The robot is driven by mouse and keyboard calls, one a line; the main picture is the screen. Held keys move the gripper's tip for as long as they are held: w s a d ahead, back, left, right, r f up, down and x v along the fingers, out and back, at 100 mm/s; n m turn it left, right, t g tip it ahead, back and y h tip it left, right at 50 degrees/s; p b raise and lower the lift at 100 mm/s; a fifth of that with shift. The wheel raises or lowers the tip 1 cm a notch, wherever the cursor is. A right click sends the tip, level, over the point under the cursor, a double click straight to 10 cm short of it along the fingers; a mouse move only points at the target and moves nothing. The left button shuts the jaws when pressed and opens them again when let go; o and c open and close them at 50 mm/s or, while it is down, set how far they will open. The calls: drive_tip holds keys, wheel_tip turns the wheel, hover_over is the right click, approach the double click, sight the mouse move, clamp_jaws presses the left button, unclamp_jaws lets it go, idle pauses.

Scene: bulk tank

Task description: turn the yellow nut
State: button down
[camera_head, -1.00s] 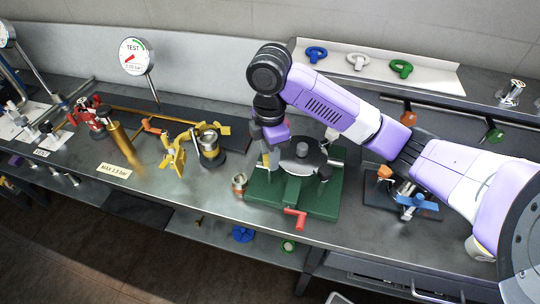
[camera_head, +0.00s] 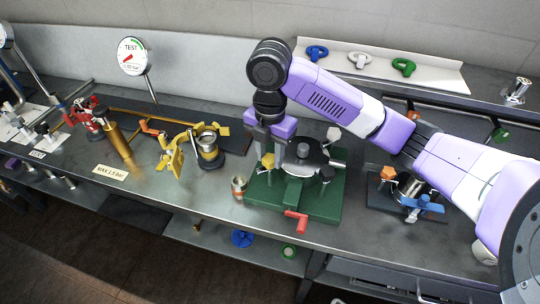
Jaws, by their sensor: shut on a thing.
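The yellow nut (camera_head: 268,160) stands at the left edge of a round dark lid on a green base (camera_head: 325,206). My gripper (camera_head: 270,153) points down from above with one grey finger on each side of the nut. It is shut on the nut; the exact contact is small and partly hidden. Other nuts around the lid include a white one (camera_head: 334,134) at the back and a black one (camera_head: 327,173) at the front right. A red handle (camera_head: 296,220) sticks out at the front of the base.
A small metal cup (camera_head: 239,187) stands just left of the green base. Brass clamp parts (camera_head: 172,158) and a gauge marked TEST (camera_head: 133,56) are further left. A blue-handled fitting (camera_head: 422,204) is to the right, under my arm.

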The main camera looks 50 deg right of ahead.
sight(270, 158)
idle(0.4)
drive_tip(key=c, duration=1)
unclamp_jaws()
drive_tip(key=shift+r, duration=0.15)
wheel_tip(270, 158, up, 8)
drive_tip(key=shift+f, duration=0.2)
